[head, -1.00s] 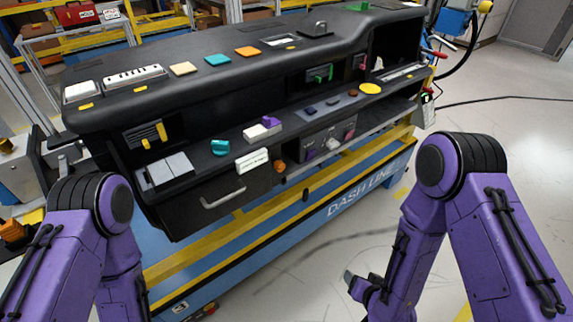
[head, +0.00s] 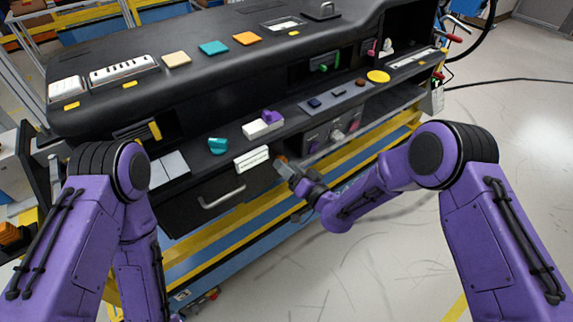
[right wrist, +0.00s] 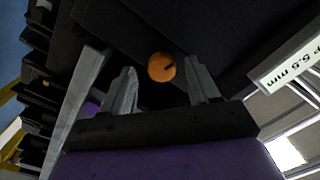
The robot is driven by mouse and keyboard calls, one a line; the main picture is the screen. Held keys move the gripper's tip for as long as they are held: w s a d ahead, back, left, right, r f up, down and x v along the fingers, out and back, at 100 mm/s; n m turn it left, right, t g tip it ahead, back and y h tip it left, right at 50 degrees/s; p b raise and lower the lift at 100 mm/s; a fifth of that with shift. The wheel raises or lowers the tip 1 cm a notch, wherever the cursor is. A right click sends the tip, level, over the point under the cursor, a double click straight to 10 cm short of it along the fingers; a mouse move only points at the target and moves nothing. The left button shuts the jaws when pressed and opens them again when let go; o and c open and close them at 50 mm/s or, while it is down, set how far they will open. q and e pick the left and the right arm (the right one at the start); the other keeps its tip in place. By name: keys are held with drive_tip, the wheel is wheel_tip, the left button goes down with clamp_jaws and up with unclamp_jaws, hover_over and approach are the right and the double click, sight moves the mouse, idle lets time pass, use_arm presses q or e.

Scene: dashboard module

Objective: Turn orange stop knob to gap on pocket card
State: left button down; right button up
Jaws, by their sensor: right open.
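The orange stop knob (head: 281,160) is on the dashboard's lower front, partly hidden by my right gripper. In the right wrist view the knob (right wrist: 159,68) is round, with a short dark mark on its right side. My right gripper (head: 290,170) is open at the knob. In the wrist view its two fingers stand on either side of the knob, and I cannot tell whether they touch it. The white pocket card (head: 252,159) is just left of the knob; in the wrist view the card (right wrist: 288,65) reads "P 5.5 mm", its start cut off. My left gripper is out of view.
A drawer front with a pale handle (head: 222,198) is left of the knob. A teal knob (head: 217,145) and a white-and-purple block (head: 264,124) are on the ledge above. A control panel with knobs (head: 330,132) is to the right. The floor at right is open.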

drive_tip(key=shift+a+r, duration=0.15)
drive_tip(key=shift+a, duration=0.05)
drive_tip(key=shift+d, duration=0.1)
drive_tip(key=c, duration=0.8)
drive_tip(key=shift+c, duration=1.3)
drive_tip(key=shift+a, duration=0.25)
drive_tip(key=m+b, duration=0.1)
drive_tip(key=m, duration=0.2)
drive_tip(key=m+b, duration=0.4)
drive_tip(key=m, duration=0.1)
drive_tip(key=shift+d+f+m, duration=0.2)
drive_tip(key=shift+f+m, duration=0.05)
drive_tip(key=shift+m, duration=0.05)
